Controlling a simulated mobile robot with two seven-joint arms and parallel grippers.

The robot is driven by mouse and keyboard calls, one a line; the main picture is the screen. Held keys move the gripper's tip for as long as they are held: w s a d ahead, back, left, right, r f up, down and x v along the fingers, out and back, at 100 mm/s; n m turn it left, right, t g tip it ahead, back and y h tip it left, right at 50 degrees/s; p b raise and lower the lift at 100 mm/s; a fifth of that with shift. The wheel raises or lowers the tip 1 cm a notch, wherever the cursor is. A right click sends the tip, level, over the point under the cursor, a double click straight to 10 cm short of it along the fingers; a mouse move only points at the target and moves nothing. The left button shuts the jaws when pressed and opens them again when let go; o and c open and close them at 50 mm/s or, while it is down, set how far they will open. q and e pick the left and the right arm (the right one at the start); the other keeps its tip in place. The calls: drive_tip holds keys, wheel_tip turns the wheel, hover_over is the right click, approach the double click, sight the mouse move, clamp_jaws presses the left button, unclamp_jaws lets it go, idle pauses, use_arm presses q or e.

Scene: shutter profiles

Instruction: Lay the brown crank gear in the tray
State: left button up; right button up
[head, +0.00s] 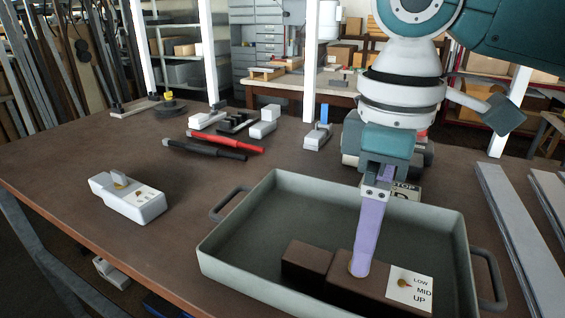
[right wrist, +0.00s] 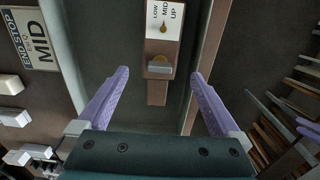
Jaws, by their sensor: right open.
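The brown crank gear (head: 308,262) lies on the floor of the grey-green tray (head: 232,248), toward its near side. Its white label reads LOW, MID, UP. My right gripper (head: 360,272) points down over the gear, its purple finger overlapping the middle of it in the head view. In the right wrist view the fingers (right wrist: 160,75) are spread, with the gear (right wrist: 157,96) and its small grey crank between them. The fingers look clear of the gear's sides there. My left gripper is not in view.
A white crank gear (head: 128,200) sits on the table at left. A sign (head: 405,196) stands behind the tray, partly hidden; the wrist view reads END STOP MID. Red and black tools (head: 222,143) and small white parts lie farther back. Long grey profiles (head: 525,240) lie at right.

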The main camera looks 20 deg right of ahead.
wheel_tip(320, 180, up, 5)
drive_tip(key=shift+r, duration=0.15)
